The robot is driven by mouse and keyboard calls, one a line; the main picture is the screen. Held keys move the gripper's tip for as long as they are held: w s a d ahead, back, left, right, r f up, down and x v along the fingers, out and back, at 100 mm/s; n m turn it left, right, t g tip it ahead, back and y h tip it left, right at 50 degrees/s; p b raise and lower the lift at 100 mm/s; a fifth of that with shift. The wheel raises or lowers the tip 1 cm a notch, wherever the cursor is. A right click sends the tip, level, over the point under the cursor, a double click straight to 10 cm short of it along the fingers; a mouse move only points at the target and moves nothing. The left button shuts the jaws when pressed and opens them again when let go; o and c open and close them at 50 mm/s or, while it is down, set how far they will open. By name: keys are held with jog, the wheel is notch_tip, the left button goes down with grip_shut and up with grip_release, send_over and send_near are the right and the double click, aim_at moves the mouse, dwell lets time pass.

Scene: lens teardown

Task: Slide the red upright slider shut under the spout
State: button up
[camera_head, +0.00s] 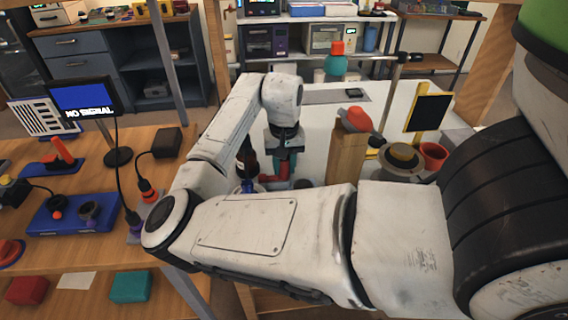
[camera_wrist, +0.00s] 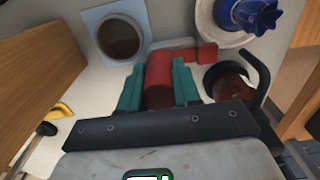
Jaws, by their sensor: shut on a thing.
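The red slider (camera_wrist: 158,76) shows in the wrist view as an upright red cylinder between two teal fingers. A red arm runs from its far side to the right. My gripper (camera_wrist: 160,88) is shut on the cylinder, with a finger on each side. In the head view my gripper (camera_head: 284,158) points down at the white table, and part of the red slider (camera_head: 272,172) shows beside it. My forearm hides much of that spot. I cannot make out the spout for certain in either view.
In the wrist view a pale blue square with a dark round opening (camera_wrist: 119,38) lies at upper left. A blue knob on a white disc (camera_wrist: 250,14) is at upper right. A dark brown round cup (camera_wrist: 229,84) is close right. A wooden block (camera_head: 346,155) stands right of my gripper.

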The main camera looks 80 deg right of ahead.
aim_at(268, 177)
grip_shut()
jog(key=shift+w+a+p, duration=0.15)
jog(key=shift+w+a, duration=0.1)
jog(key=shift+w, duration=0.45)
jog(key=shift+w+a+p, duration=0.1)
jog(key=shift+w+a, duration=0.2)
jog(key=shift+w, duration=0.35)
jog(key=shift+w+a+p, duration=0.15)
jog(key=shift+w+a, duration=0.1)
jog(key=shift+w, duration=0.45)
jog(key=o, duration=0.7)
grip_release()
jog(key=shift+w+a, duration=0.1)
jog(key=shift+r, duration=0.1)
notch_tip(268, 177, up, 11)
jog(key=shift+f+p, duration=0.15)
jog(key=shift+p, duration=0.2)
jog(key=shift+f, duration=0.1)
